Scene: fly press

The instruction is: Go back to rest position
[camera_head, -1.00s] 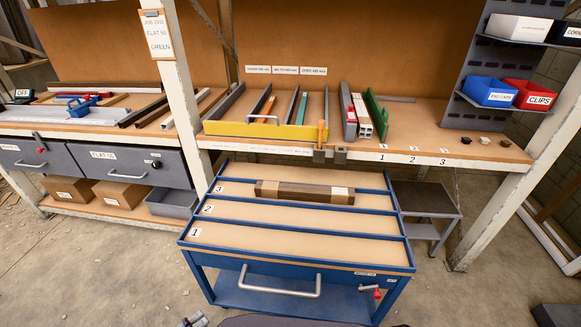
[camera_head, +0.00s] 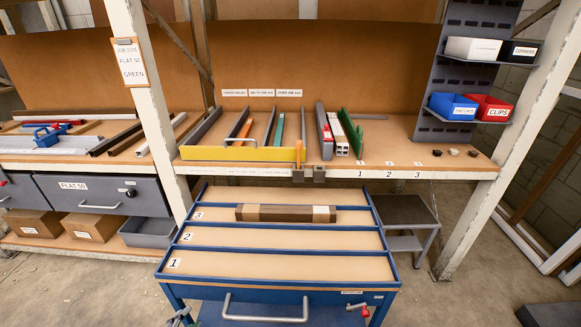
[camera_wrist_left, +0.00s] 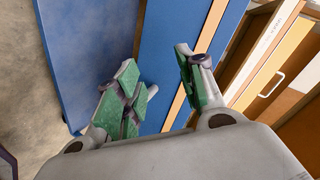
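My left gripper (camera_head: 180,318) just shows at the bottom left edge of the head view, by the front left of the blue cart (camera_head: 262,296). In the left wrist view its two green-padded fingers (camera_wrist_left: 158,68) are spread, with nothing between them. A blue panel with a tan strip (camera_wrist_left: 165,50) lies behind the fingers; I cannot tell whether they touch it. My right gripper is not in view. A dark brown bundle with light bands (camera_head: 285,213) lies in the cart's lane 3.
The cart's grey handle (camera_head: 265,310) and red-knobbed lever (camera_head: 358,307) stick out in front. Behind stands a workbench with a yellow-fronted rack (camera_head: 240,154), a blue bin (camera_head: 453,106) and a red bin (camera_head: 488,107). A low grey stand (camera_head: 404,211) is right of the cart. Floor is open at left.

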